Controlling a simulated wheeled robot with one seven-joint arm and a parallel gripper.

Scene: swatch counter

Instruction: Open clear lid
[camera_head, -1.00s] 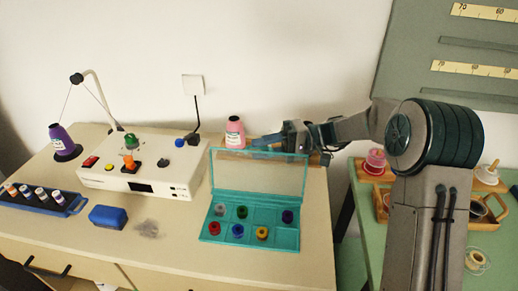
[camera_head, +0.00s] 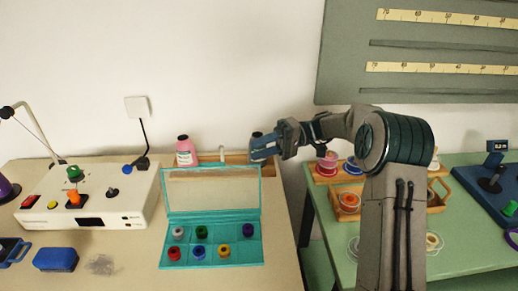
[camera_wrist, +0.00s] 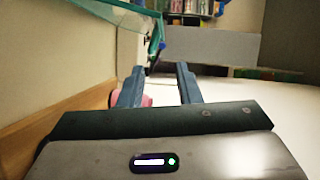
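The teal box (camera_head: 213,263) sits on the counter, its compartments holding several coloured spools. Its clear lid (camera_head: 213,190) stands raised along the back edge, leaning slightly back. A teal-edged clear panel, which looks like this lid, also shows at the top left of the wrist view (camera_wrist: 112,14). My gripper (camera_head: 260,148) is just above and behind the lid's top right corner. In the wrist view the two fingers (camera_wrist: 160,74) are apart with nothing held between them. I cannot tell whether a finger touches the lid.
A pink bottle (camera_head: 185,153) stands behind the lid to the left, by a wooden strip (camera_head: 238,158) along the wall. A white device (camera_head: 95,208) and a blue block (camera_head: 55,259) are left of the box. A green table (camera_head: 320,225) with wooden racks is right.

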